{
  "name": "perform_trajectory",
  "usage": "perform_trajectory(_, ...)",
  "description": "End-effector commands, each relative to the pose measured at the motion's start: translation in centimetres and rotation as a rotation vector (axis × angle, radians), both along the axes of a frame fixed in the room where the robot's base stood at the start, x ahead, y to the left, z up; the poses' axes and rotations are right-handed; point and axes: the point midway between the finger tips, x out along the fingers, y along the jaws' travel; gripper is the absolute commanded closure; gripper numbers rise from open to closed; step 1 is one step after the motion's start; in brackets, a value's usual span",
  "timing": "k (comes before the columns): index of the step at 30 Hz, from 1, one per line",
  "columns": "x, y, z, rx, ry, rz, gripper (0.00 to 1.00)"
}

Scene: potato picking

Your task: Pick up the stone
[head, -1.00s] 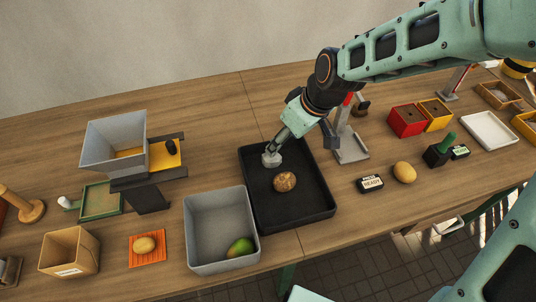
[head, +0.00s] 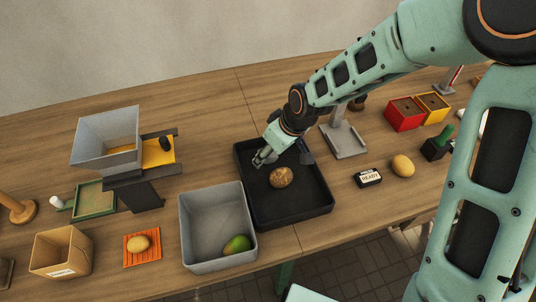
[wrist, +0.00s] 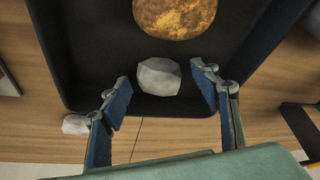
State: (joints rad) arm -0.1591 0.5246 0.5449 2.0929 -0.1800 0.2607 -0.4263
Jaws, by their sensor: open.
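The stone (wrist: 158,77) is pale grey and faceted. It lies in the black tray (head: 308,212), near the tray's wall in the wrist view. My gripper (wrist: 160,74) is open, with one finger on each side of the stone and visible gaps to it. In the head view my gripper (head: 260,158) is over the tray's far left part, and the stone is mostly hidden by the fingers. A brown potato (head: 282,177) lies in the tray close by; it also shows in the wrist view (wrist: 174,14).
A grey bin (head: 211,220) with a green and orange potato (head: 237,244) stands left of the tray. A scale-like stand (head: 346,143) stands right of it. A small whitish lump (wrist: 76,124) lies outside the tray in the wrist view.

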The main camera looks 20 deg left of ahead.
Motion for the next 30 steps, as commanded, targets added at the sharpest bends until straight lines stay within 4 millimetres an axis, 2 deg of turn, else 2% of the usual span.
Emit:
perform_trajectory(5,0.0,0.0,0.1,0.001,0.0,0.0,0.46)
perform_trajectory(17,0.0,0.0,0.1,0.001,0.0,0.0,0.9)
perform_trajectory(26,0.1,0.0,0.3,0.002,-0.002,0.0,0.91)
perform_trajectory(30,0.1,0.1,1.3,0.003,-0.004,-0.001,0.91)
